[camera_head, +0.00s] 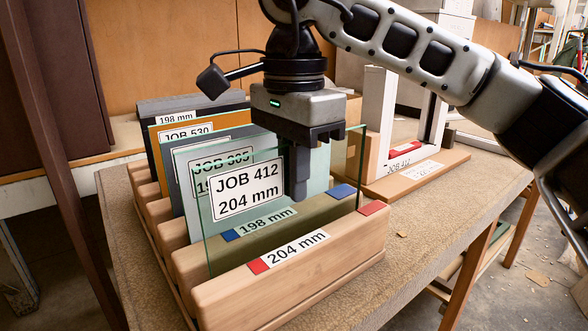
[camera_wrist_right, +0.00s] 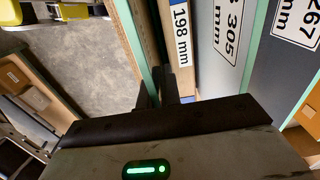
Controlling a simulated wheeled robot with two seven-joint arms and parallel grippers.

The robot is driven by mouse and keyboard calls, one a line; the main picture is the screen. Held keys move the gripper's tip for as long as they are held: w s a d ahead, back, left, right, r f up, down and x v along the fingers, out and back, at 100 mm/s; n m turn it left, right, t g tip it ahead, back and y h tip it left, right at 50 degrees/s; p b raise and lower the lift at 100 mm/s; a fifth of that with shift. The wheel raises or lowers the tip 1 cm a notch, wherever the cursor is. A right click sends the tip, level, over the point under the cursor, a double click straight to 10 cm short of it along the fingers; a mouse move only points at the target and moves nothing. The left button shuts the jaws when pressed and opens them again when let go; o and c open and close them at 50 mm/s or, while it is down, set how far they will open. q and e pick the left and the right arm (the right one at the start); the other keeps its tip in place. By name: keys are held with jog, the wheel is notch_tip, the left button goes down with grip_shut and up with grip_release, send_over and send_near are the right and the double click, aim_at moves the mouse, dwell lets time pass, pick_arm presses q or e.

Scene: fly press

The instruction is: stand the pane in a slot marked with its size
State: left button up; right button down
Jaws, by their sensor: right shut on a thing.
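The clear glass pane (camera_head: 248,188) carries a white label reading JOB 412, 204 mm. My right gripper (camera_head: 299,192) is shut on its upper part from above. The pane is upright in the wooden rack (camera_head: 330,262), behind the front block marked 204 mm (camera_head: 293,250) with red patches and in front of the block marked 198 mm (camera_head: 266,220) with blue patches. Its lower edge is hidden behind the front block, so I cannot tell whether it rests on the slot's bottom. The right wrist view shows the pane's green edge (camera_wrist_right: 133,45) by the fingers. My left gripper is out of view.
Other labelled panes, including JOB 305 (camera_head: 222,160) and JOB 530 (camera_head: 186,133), stand in slots behind. A press-like white frame on a wooden base (camera_head: 440,168) marked JOB 412 stands right of the rack.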

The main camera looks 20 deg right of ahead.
jog(key=c, duration=1.6)
grip_release()
jog(key=shift+r, duration=0.15)
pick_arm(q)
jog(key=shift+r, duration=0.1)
pick_arm(e)
jog(key=shift+o, duration=0.4)
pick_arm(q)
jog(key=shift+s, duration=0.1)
